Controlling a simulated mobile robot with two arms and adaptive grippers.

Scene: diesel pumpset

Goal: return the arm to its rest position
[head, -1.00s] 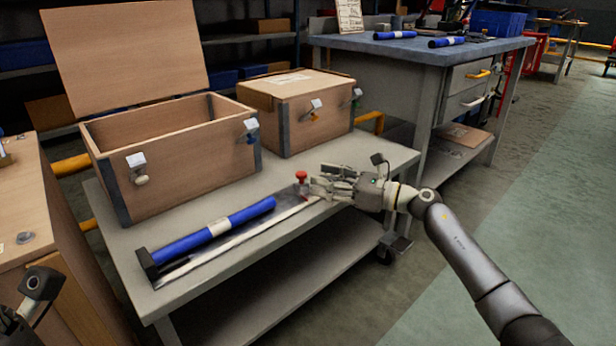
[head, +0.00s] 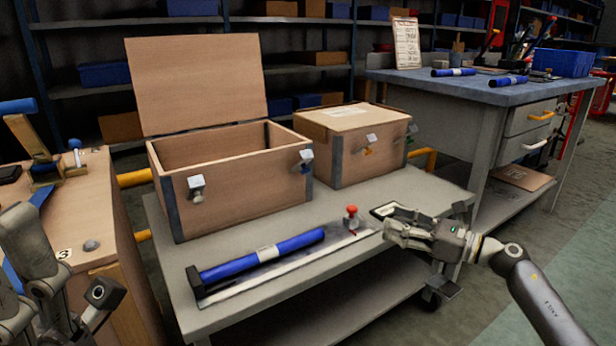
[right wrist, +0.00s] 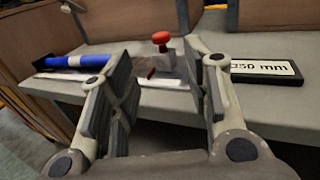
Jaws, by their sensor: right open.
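My right gripper (head: 408,228) is open and empty at the front right edge of the grey cart (head: 345,262). Its two fingers stand apart in the right wrist view (right wrist: 160,100), with nothing between them in their grasp. A small red-knobbed piece (head: 351,217) stands on the cart just left of the fingers, apart from them. A dark plate with a white label reading "350 mm" (right wrist: 265,71) lies on the cart beyond the right finger. My left arm shows at the lower left edge of the head view; the state of its gripper is unclear.
An open wooden box (head: 245,188) and a closed one (head: 345,150) stand on the cart. A blue cylinder (head: 265,255) lies along a metal rule at the front. A workbench (head: 440,85) stands back right. Floor to the right is clear.

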